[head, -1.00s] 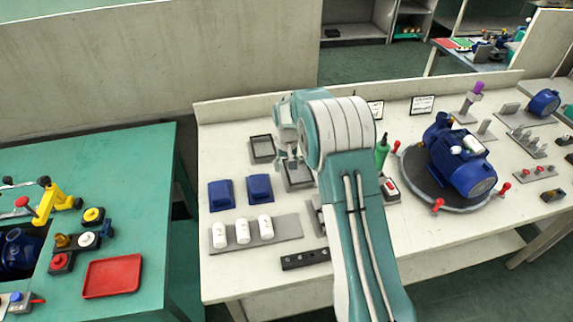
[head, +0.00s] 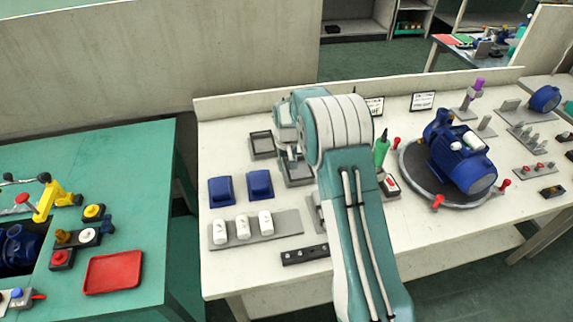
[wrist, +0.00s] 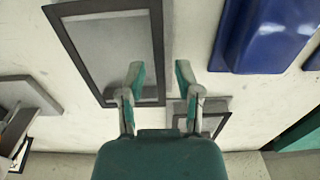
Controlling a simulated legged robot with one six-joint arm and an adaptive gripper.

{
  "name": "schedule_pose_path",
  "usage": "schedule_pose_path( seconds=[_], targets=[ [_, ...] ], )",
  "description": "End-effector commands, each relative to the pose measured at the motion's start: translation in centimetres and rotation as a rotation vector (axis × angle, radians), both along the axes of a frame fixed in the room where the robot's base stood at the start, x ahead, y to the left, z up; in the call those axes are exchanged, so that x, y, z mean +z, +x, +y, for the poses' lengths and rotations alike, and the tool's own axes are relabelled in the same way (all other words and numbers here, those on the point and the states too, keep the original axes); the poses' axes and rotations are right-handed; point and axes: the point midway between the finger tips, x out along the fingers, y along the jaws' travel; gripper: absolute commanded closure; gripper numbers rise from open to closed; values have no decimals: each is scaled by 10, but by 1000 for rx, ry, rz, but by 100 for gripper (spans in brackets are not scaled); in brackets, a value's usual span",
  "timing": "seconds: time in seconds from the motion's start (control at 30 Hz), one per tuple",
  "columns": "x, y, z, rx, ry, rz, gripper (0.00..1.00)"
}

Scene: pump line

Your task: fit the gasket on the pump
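The blue pump (head: 462,165) sits on a round dark turntable (head: 417,181) with red knobs, at the right of the white bench. My gripper (wrist: 158,74) is open in the wrist view, its two green-and-grey fingers apart with nothing between them. It hangs over the bench by two shallow dark-rimmed trays, to the left of the pump. The farther tray (head: 262,145) looks empty in the head view. The nearer tray (head: 297,173) is partly hidden by my arm. I cannot make out a gasket for certain in either view.
Two blue covers (head: 259,184) and a grey holder (head: 286,224) with white cylinders stand left of my arm. A black strip block (head: 304,254) lies in front. A green bottle (head: 381,150) stands between my arm and the turntable. A back panel edges the bench.

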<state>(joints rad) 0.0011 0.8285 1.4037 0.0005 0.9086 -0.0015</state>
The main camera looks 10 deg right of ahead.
Motion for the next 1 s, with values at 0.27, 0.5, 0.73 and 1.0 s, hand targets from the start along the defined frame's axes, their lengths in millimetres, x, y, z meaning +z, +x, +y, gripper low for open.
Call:
schedule_pose_path(
  seconds=[0.27, 0.5, 0.73, 1.0],
  targets=[
    [0, 0, 0, 0, 0, 1, 100],
    [5, 0, 0, 0, 0, 0, 100],
    [15, 0, 0, 0, 0, -1, 100],
    [27, 0, 0, 0, 0, 0, 100]
  ],
)
